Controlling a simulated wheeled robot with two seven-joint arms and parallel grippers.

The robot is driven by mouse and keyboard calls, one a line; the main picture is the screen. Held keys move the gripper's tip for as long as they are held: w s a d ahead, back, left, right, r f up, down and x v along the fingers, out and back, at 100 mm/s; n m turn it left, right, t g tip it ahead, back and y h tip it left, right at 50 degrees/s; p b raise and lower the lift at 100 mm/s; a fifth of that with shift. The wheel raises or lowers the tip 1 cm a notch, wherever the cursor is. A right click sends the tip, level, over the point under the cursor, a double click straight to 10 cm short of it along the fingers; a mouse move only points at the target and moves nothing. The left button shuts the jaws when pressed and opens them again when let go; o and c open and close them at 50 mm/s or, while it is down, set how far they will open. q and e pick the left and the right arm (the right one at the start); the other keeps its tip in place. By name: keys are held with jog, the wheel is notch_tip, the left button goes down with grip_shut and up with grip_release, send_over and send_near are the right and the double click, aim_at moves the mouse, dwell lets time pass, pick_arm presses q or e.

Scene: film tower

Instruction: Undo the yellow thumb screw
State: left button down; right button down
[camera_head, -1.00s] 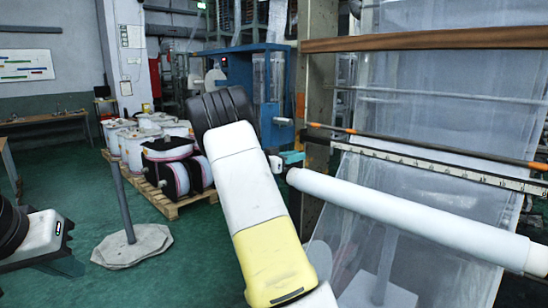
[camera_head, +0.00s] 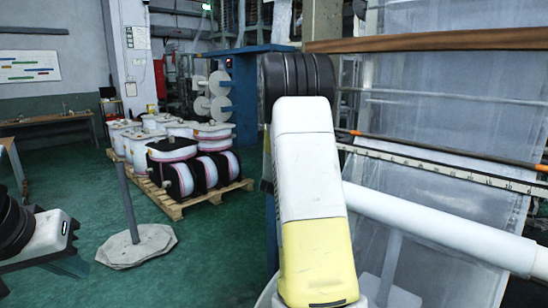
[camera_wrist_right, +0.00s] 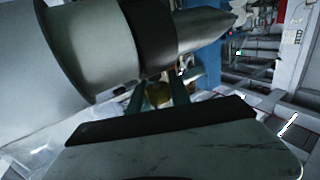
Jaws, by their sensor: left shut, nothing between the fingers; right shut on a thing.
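The yellow thumb screw (camera_wrist_right: 158,97) shows in the right wrist view as a small, dim yellow-brown piece between the fingertips of my right gripper (camera_wrist_right: 160,90). The gripper is shut on it, below a large grey roller with a dark collar and tapered end. The thread and seat of the screw are too dark to make out. In the head view my white and yellow right arm hides this gripper and the screw. My left gripper (camera_head: 72,263) is shut and empty at the lower left edge of the head view, far from the screw.
The white film roll (camera_head: 440,226) and the film web (camera_head: 430,125) stand at the right. A wooden pallet (camera_head: 172,208) of spools stands left of centre. A grey post on a stone-like base (camera_head: 135,246) stands before it. Green floor is free around them.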

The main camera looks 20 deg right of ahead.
jog(key=shift+y, duration=0.3)
jog(key=c, duration=1.2)
grip_release()
jog(key=shift+o, duration=0.2)
jog(key=v, duration=0.7)
jog(key=shift+s+a, duration=0.25)
jog(key=shift+s, duration=0.05)
jog(key=shift+f, duration=0.1)
